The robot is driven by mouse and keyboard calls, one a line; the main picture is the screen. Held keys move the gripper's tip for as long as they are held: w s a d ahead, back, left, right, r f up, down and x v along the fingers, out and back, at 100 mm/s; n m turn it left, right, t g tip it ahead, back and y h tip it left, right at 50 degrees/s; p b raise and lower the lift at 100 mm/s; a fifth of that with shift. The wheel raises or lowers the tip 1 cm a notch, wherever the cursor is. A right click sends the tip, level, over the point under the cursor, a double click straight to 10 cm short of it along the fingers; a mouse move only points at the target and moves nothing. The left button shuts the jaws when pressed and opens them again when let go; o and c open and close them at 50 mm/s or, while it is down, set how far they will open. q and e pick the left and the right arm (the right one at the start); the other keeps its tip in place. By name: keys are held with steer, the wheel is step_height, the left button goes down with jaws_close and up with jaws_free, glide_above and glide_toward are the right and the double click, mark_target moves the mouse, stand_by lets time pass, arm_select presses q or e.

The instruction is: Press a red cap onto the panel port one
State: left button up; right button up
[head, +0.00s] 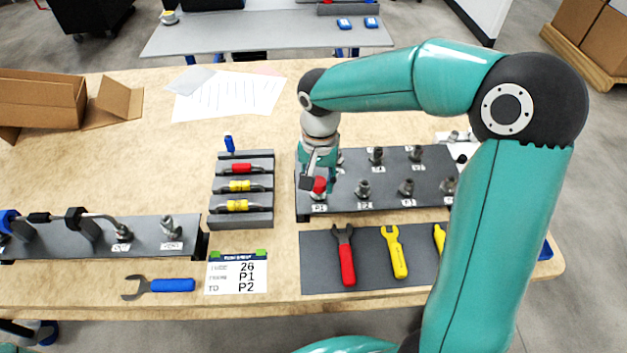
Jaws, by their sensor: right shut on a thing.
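The dark panel (386,195) stands at the right of the bench, with metal ports in two rows. Port one, labelled P1 (319,208), is at its front left corner. A red cap (319,185) is directly over port one, between my right gripper's fingertips. I cannot tell whether the cap is seated on the port or just above it. My right gripper (314,179) points down over that corner, shut on the red cap. The arm hides part of the panel's back left. My left gripper is not in view.
A grey rack (241,215) holds red and yellow items left of the panel. A tool mat (320,280) with wrenches lies in front. A card (237,272), a blue wrench (158,285) and a left panel (148,245) are nearby.

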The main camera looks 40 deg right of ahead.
steer(key=shift+f+b, duration=0.45)
steer(key=shift+f, duration=0.15)
steer(key=o, duration=0.8)
step_height(320, 180, up, 12)
steer(key=shift+f, duration=0.1)
stand_by(0.3)
